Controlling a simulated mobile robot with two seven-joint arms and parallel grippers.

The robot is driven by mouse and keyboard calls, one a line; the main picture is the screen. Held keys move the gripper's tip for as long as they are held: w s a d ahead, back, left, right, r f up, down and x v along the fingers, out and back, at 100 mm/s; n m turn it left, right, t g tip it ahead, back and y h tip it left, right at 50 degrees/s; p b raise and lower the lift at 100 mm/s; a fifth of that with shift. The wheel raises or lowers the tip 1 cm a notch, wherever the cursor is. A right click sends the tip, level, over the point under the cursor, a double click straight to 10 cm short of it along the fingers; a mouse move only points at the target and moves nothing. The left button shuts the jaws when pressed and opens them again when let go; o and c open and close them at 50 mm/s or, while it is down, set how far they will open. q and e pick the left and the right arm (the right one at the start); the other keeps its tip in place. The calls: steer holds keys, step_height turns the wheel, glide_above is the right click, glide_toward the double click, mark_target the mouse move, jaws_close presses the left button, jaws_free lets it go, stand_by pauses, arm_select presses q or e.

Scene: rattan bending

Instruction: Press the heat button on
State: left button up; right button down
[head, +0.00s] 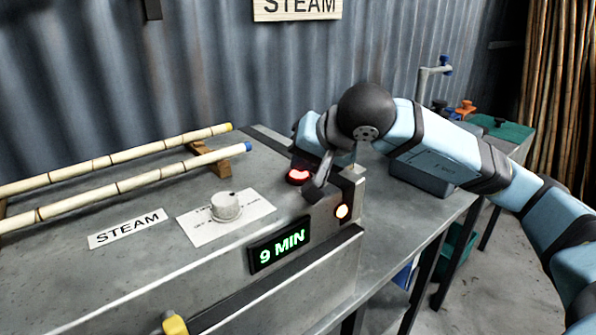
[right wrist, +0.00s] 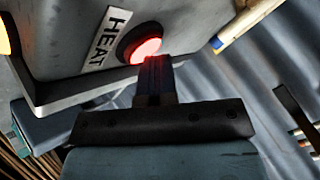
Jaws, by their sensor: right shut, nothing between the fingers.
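The heat button (head: 299,176) is a red glowing round button on top of the steam box's right end. In the right wrist view the button (right wrist: 143,47) glows beside a white HEAT label (right wrist: 106,38). My right gripper (head: 316,192) is shut and empty, its fingers right beside the button. In the right wrist view the shut fingers (right wrist: 156,66) overlap the button's lower edge; I cannot tell whether they touch it. A round lamp (head: 342,211) glows amber on the box's front. My left gripper is not in view.
The grey steam box (head: 150,280) carries a white dial (head: 226,206), a STEAM label (head: 127,228) and a green "9 MIN" display (head: 279,248). Two pale rattan poles (head: 100,167) lie on wooden rests at the left. A corrugated wall (head: 190,70) stands behind.

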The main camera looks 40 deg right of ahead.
mark_target(302, 174)
steer(key=shift+r, duration=0.3)
steer(key=shift+r+p, duration=0.4)
steer(key=shift+r, duration=0.25)
steer(key=shift+r+p, duration=1.15)
steer(key=shift+r, duration=1.15)
